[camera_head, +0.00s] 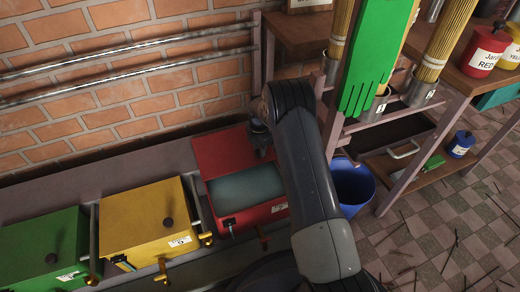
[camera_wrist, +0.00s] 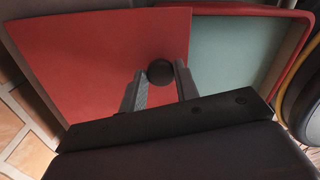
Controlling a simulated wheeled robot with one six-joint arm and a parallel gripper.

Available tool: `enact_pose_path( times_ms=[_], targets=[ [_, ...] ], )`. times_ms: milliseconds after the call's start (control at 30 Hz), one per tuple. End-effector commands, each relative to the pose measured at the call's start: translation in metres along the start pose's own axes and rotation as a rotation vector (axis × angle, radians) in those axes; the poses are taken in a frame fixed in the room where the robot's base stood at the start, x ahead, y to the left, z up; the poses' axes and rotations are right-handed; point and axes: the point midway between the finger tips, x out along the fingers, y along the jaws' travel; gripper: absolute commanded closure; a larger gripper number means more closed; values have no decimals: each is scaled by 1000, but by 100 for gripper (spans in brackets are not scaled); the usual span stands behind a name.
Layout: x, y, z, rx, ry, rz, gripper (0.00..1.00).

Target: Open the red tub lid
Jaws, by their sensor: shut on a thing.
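The red tub (camera_head: 250,212) stands at the right end of a row of tubs against the brick wall. Its red lid (camera_head: 218,150) is shifted toward the wall, so a grey-green surface (camera_head: 243,187) inside the tub shows. In the wrist view the lid (camera_wrist: 90,60) fills the left and middle, with the grey-green inside (camera_wrist: 235,55) uncovered at right. My gripper (camera_wrist: 161,78) is shut on the dark round knob (camera_wrist: 160,71) of the lid. In the head view my arm hides the knob and part of the tub's right side.
A yellow tub (camera_head: 145,215) and a green tub (camera_head: 40,245) stand to the left, both lidded. Metal pipes (camera_head: 130,60) run along the brick wall. A blue bin (camera_head: 352,185) and a wooden shelf (camera_head: 430,175) stand close on the right.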

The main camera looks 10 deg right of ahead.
Motion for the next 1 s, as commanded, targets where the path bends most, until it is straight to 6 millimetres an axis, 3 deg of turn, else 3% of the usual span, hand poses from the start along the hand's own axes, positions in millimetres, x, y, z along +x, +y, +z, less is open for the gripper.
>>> enact_pose_path(
  times_ms=[100,133,367,667,767,1000],
  targets=[
    [0,0,0,1,0,1,100],
    [0,0,0,1,0,1,69],
    [0,0,0,0,0,0,50],
    [-3,0,0,0,0,1,48],
    [-15,0,0,0,-1,2,48],
    [-64,0,0,0,-1,2,48]
  ],
)
